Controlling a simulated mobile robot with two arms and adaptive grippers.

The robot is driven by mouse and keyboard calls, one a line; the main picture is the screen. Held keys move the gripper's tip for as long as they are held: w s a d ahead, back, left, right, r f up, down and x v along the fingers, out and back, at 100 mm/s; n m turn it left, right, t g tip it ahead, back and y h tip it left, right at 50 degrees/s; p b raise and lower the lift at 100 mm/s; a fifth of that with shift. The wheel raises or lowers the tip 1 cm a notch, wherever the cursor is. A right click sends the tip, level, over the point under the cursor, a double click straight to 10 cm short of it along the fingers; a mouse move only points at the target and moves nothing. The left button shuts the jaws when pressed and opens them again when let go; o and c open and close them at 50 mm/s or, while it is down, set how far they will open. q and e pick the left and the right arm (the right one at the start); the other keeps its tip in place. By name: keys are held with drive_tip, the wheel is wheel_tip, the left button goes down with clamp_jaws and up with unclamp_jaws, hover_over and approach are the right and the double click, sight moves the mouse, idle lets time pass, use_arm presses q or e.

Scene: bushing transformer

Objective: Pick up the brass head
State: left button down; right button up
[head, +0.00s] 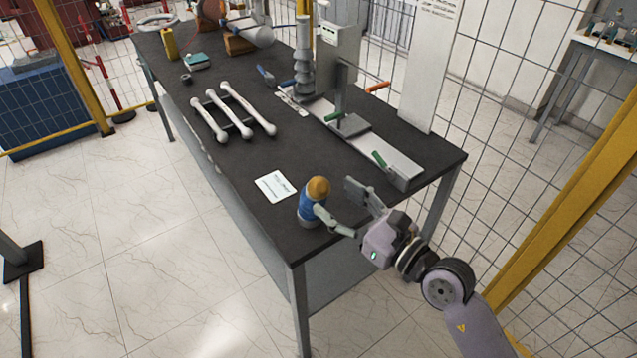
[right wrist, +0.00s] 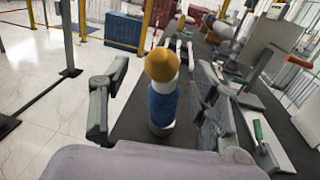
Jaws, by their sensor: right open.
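The brass head (head: 318,187) is a rounded golden cap on top of an upright blue and white body (head: 308,207) with a grey base. It stands near the front corner of the dark table (head: 215,160). In the right wrist view the brass head (right wrist: 161,65) stands above the blue body (right wrist: 162,103), between the two spread fingers (right wrist: 157,105). I see no clear grip on it. My left gripper is not in view.
A white paper card (head: 275,186) lies beside the body. Several white rods (head: 232,112) lie on a rack further back. A grey fixture (head: 345,75) with green and orange handles stands along the right side. Wire fencing and a yellow post (head: 585,180) are at the right.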

sight(327, 191)
drive_tip(key=p+x, duration=0.1)
drive_tip(key=x, duration=0.3)
drive_tip(key=shift+w+f, duration=0.15)
drive_tip(key=shift+w, duration=0.15)
drive_tip(key=shift+s, duration=0.1)
drive_tip(key=shift+c, duration=0.2)
drive_tip(key=shift+d, duration=0.1)
drive_tip(key=shift+c, duration=0.6)
drive_tip(key=c, duration=1.1)
